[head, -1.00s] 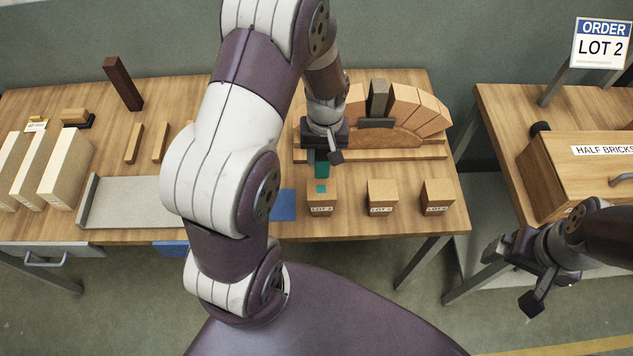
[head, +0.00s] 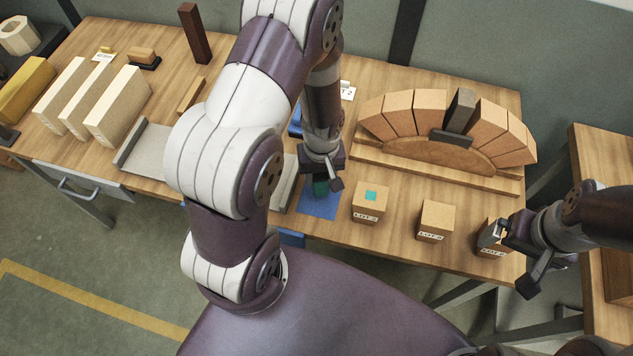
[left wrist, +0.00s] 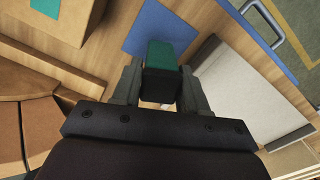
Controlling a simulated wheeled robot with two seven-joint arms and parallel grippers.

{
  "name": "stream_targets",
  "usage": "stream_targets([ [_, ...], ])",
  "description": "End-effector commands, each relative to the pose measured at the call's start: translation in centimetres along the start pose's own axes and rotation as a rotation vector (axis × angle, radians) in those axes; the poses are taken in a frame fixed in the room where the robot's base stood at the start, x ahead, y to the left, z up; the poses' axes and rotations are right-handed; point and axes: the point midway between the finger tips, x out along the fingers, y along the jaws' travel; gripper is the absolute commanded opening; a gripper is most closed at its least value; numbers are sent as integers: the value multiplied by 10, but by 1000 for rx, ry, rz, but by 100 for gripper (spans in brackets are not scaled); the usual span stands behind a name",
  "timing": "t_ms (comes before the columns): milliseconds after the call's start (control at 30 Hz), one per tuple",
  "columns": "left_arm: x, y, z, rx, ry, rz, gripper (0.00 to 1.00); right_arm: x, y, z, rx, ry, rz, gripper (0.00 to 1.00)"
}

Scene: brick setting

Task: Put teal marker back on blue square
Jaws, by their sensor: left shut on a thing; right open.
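My left gripper (head: 322,180) is shut on the teal marker (head: 320,188), a dark teal block that points down between the fingers. The marker also shows in the left wrist view (left wrist: 165,56). The blue square (head: 318,206) lies flat on the table under and just in front of the marker. In the left wrist view the blue square (left wrist: 150,26) shows beyond the marker's end; I cannot tell whether they touch. My right gripper (head: 515,256) is open and empty, by the table's front right edge near the rightmost lot block.
A lot block with a teal patch on top (head: 369,202) stands right of the blue square. Two more lot blocks (head: 435,220) (head: 490,237) stand farther right. A brick arch (head: 440,130) stands behind them. A grey tray (head: 148,150) lies to the left, partly behind my left arm.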

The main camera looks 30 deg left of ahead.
Motion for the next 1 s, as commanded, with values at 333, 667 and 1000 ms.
stream_targets([
  [333, 35, 0, 0, 0, -1, 0, 23, 1, 0, 0, 0, 0, 0, 98],
  [667, 38, 0, 0, 0, -1, 0, 68, 4, 0, 0, 0, 0, 0, 98],
  [1000, 30, 0, 0, 0, -1, 0, 68, -2, 0, 0, 0, 0, 0, 98],
])
